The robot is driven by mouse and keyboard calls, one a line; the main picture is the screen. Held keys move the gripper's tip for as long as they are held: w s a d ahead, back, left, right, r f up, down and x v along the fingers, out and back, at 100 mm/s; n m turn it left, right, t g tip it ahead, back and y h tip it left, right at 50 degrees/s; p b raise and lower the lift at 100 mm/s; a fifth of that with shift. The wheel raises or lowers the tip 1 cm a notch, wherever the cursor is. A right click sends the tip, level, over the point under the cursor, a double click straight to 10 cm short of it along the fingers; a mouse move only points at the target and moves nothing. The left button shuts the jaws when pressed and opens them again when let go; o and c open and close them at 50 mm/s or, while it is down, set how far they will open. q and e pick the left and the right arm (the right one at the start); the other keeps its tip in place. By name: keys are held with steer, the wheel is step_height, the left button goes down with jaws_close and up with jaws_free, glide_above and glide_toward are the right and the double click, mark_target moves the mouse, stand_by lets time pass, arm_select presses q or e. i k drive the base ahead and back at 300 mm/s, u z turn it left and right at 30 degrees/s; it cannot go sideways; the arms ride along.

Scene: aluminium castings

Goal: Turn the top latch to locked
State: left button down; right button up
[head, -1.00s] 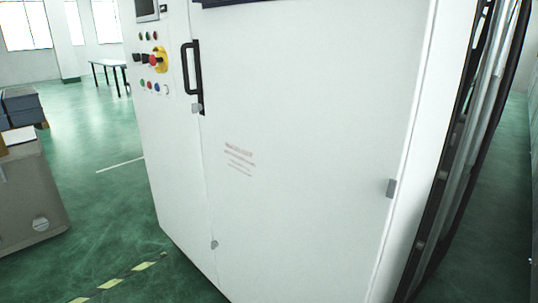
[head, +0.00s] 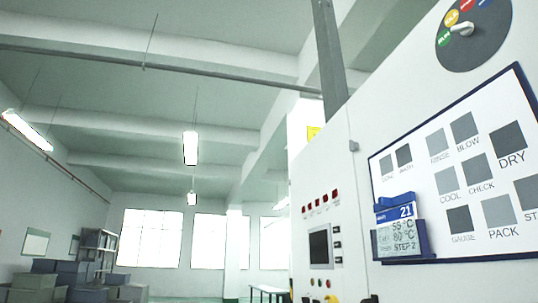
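A small grey fitting (head: 353,146), possibly the top latch, sits high on the front of the white cabinet (head: 330,180), above the control panel. It is too small to tell how it is turned. The cabinet's lower front, with its handle and lower fittings, is out of view now. Neither of my grippers is in view.
A labelled board (head: 455,175) with grey squares and a blue holder (head: 405,235) are on the cabinet front, with a round coloured dial (head: 474,33) above. A small screen (head: 320,247) is at left. Shelving (head: 98,250) and boxes stand far left.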

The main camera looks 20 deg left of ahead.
mark_target(354, 146)
steer(key=u, duration=1.6)
steer(key=i, duration=3.1)
steer(key=z, duration=2.6)
